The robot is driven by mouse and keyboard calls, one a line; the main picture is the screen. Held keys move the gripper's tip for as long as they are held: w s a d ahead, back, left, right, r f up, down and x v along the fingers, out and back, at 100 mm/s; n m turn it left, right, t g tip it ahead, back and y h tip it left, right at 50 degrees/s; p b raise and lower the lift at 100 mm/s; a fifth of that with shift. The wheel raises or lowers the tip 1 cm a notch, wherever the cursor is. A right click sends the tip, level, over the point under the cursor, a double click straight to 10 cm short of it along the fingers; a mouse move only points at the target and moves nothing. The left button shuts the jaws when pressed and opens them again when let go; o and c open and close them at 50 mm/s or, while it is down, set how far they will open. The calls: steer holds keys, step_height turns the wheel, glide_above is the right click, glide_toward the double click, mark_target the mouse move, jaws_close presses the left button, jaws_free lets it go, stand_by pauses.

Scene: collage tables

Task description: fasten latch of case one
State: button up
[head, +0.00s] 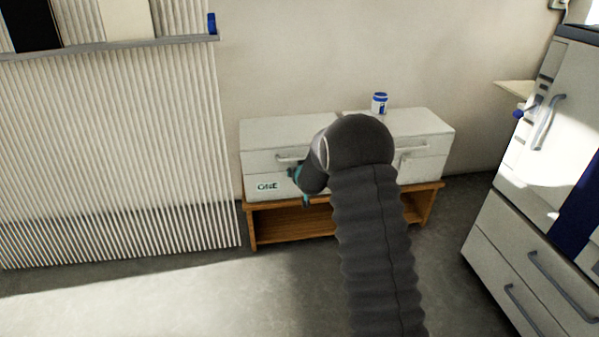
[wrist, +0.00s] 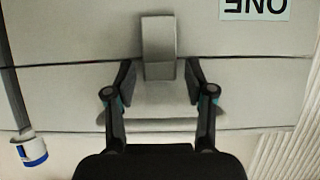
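The label shows upside down in the wrist view (wrist: 254,9). The wrist view shows a grey latch (wrist: 158,40) on the case front, crossing the dark seam between body and lid. My gripper (wrist: 160,76) is open, with one fingertip on each side of the latch's end. I cannot tell whether they touch it. In the head view my gripper (head: 301,184) is partly hidden by my arm at the case front.
A second white case (head: 425,124) stands to the right on the wooden bench (head: 290,224), with a white and blue jar (head: 379,104) on top. A ribbed panel (head: 110,150) is at left. A grey cabinet (head: 500,235) is at right. The floor in front is clear.

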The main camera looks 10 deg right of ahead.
steer(key=v, duration=1.2)
stand_by(0.3)
step_height(320, 180, down, 12)
steer(key=s+t+b, duration=0.2)
steer(key=s+b, duration=0.1)
steer(key=b, duration=0.3)
step_height(320, 180, up, 6)
steer(key=t, duration=0.4)
steer(key=w, duration=1.3)
steer(key=shift+w+f, duration=0.1)
steer(key=shift+w, duration=0.15)
